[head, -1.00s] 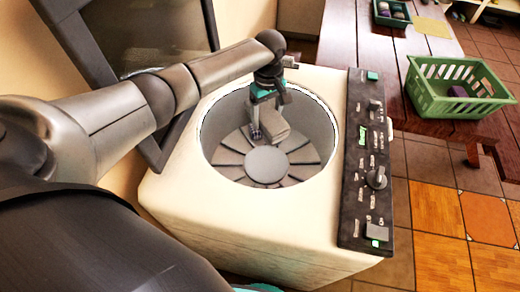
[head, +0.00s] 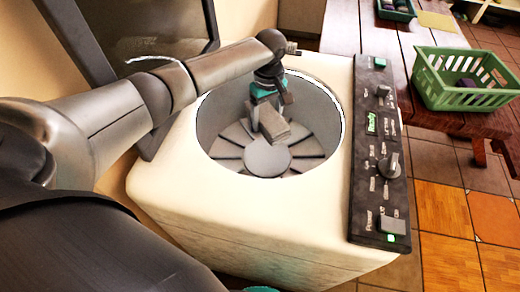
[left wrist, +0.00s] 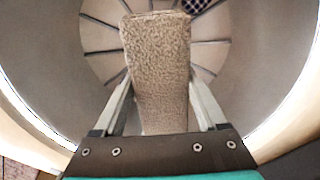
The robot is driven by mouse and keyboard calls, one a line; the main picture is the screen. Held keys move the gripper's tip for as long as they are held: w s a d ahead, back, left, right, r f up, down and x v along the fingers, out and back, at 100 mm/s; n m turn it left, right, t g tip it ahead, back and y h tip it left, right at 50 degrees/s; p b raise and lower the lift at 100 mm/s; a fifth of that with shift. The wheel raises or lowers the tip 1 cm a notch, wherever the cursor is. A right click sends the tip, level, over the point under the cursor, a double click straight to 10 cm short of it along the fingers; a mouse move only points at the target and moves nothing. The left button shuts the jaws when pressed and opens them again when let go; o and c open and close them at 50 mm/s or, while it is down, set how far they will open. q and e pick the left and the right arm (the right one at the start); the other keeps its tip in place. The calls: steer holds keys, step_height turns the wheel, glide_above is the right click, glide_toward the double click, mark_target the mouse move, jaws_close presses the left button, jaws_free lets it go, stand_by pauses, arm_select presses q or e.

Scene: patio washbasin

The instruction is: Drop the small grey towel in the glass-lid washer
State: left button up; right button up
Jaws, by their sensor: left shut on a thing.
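The small grey towel (head: 272,124) is a folded bundle inside the drum of the white washer (head: 190,215). My left gripper (head: 266,104) reaches down through the washer's round opening and is shut on the towel. In the left wrist view the towel (left wrist: 158,65) sits between the two fingers, with the drum floor (left wrist: 100,30) behind it. It seems to hang above the drum floor, but the exact gap is hard to tell. The washer's dark-framed glass lid (head: 140,40) stands raised at the back left. My right gripper is not in view.
The washer's black control panel (head: 378,160) runs along its right side. A wooden table (head: 345,30) at the right holds a green basket (head: 460,95) with a purple item inside. A smaller green tray (head: 394,12) stands farther back. The tiled floor (head: 440,210) at right is clear.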

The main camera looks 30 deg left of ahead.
arm_select(q)
steer(key=o, duration=1.3)
steer(key=shift+r, duration=0.1)
step_height(320, 180, up, 15)
steer(key=shift+r+p, duration=0.1)
steer(key=shift+p, duration=0.95)
